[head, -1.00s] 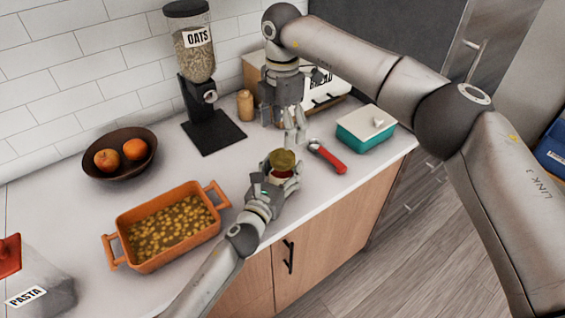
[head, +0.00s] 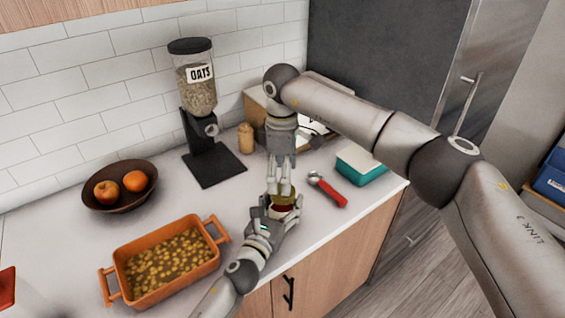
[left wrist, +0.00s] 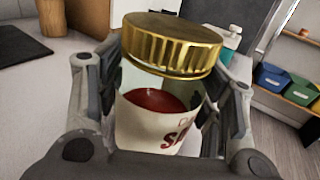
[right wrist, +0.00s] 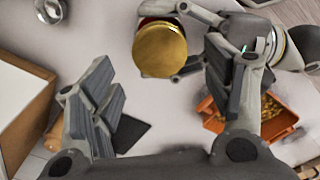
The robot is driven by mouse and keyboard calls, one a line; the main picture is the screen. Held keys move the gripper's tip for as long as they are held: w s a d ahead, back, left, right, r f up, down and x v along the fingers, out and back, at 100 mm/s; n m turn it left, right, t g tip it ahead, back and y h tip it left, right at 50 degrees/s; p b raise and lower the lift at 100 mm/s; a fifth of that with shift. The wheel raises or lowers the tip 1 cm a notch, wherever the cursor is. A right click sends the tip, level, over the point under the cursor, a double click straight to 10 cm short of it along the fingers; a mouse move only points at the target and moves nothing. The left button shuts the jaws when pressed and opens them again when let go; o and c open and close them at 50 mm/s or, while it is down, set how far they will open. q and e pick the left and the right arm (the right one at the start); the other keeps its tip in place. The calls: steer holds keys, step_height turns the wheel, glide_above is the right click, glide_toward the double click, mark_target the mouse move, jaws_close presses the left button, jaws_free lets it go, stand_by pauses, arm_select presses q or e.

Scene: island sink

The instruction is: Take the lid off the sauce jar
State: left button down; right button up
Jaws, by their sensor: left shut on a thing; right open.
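The sauce jar is clear glass with red sauce, a white label (left wrist: 155,128) and a gold ribbed lid (left wrist: 172,42) seated on its top. My left gripper (head: 274,214) is shut around the jar's body and holds it upright, near the counter's front edge. My right gripper (head: 281,188) points down just above the jar, and its fingers partly hide the lid in the head view. In the right wrist view, the right gripper (right wrist: 165,92) is open and empty, and the round gold lid (right wrist: 160,50) shows beyond its fingertips.
A red-handled tool (head: 328,189) and a teal container (head: 360,170) lie right of the jar. An orange casserole dish (head: 166,261) stands left.

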steer(key=shift+f, duration=2.2)
